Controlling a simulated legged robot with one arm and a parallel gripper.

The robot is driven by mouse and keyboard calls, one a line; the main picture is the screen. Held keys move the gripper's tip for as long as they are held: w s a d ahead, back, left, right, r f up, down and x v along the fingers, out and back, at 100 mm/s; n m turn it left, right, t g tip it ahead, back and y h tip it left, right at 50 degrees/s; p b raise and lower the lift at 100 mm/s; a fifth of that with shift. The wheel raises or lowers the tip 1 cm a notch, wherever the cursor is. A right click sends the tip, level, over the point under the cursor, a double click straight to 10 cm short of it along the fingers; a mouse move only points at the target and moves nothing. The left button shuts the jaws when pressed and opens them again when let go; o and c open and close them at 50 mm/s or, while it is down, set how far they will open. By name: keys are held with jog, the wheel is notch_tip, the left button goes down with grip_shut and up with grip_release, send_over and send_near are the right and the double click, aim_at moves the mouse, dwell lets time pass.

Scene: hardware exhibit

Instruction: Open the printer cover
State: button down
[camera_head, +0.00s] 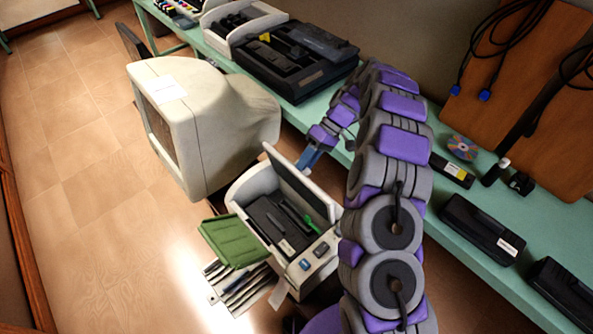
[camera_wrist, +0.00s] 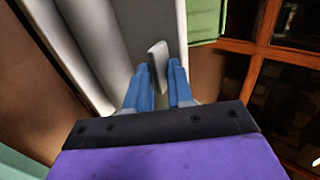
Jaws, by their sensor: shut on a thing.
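The printer (camera_head: 310,262) is a cream box in the middle of the head view. Its cover (camera_head: 300,185), dark on the inner face with a pale edge, stands raised and tilted at the back of the printer. The dark interior with a green part (camera_head: 300,217) is exposed. My gripper (camera_head: 308,160) has blue fingers and is at the upper part of the cover, on its far side. In the wrist view my gripper (camera_wrist: 159,72) has its fingers on either side of a pale tab (camera_wrist: 157,55) that stands out from a light grey surface. The exact contact is partly hidden.
A bulky cream monitor (camera_head: 215,125) stands close left of the printer. A green tray (camera_head: 232,240) juts from the printer's front left. A green bench (camera_head: 465,235) behind my arm holds a black device (camera_head: 295,65) and dark cartridges (camera_head: 482,228). Tiled floor (camera_head: 110,230) is clear at left.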

jog(key=c, duration=1.9)
grip_release()
jog(key=d, duration=0.1)
jog(key=w+d+f+p, duration=0.1)
jog(key=w+d+f, duration=0.1)
jog(key=shift+w+d+f+p, duration=0.15)
jog(key=shift+d+f+p, duration=0.1)
jog(key=shift+d+p, duration=0.1)
jog(key=shift+o, duration=1.3)
jog(key=shift+w+d+f+g+y+p, duration=0.3)
jog(key=shift+w+d+f+p, duration=0.15)
jog(key=shift+w+d+p, duration=0.1)
jog(key=shift+d, duration=0.1)
jog(key=shift+c, duration=0.4)
jog(key=shift+w+f, duration=0.1)
jog(key=shift+o, duration=0.3)
jog(key=o, duration=1)
jog(key=shift+o, duration=1)
jog(key=shift+w+f, duration=0.1)
jog(key=shift+w, duration=0.1)
jog(key=shift+r, duration=0.2)
jog(key=c, duration=0.3)
jog(key=shift+r, duration=0.1)
jog(key=shift+c, duration=0.4)
